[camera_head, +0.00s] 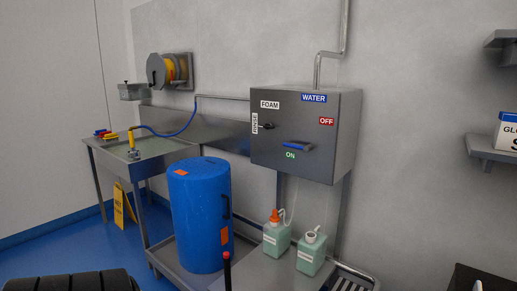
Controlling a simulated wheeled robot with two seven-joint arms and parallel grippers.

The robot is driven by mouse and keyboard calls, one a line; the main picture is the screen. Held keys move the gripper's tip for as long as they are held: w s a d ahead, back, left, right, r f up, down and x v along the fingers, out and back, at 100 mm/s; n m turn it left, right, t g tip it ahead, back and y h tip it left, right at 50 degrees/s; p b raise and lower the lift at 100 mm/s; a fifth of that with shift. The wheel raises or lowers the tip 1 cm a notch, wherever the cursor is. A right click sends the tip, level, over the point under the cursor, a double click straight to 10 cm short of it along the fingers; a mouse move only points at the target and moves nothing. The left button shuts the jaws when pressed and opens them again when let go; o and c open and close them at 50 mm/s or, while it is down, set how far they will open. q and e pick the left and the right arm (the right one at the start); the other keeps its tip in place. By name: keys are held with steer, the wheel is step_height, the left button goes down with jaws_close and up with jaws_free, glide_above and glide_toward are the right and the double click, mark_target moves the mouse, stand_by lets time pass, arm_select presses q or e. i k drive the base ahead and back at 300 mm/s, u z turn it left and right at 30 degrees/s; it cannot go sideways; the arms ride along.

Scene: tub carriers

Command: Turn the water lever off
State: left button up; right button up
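The water lever (297,146) is a blue handle on the front of a grey metal control box (340,130) on the wall. It lies nearly level, just above the green ON label (290,155). The red OFF label (327,121) is above and to the right of it, and the blue WATER label (314,98) is near the box's top edge. Neither gripper can be made out in the head view, and nothing is seen touching the lever.
A small black selector (268,126) sits by the FOAM and RINSE labels. Below the box stand two green jugs (276,238) (311,256) and a blue barrel (199,215). A sink table (150,158) and hose reel (168,70) are left. Shelves (492,150) are right.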

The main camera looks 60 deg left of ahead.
mark_target(306, 149)
steer(key=u, duration=2.05)
steer(key=i, duration=1.35)
steer(key=u, duration=0.6)
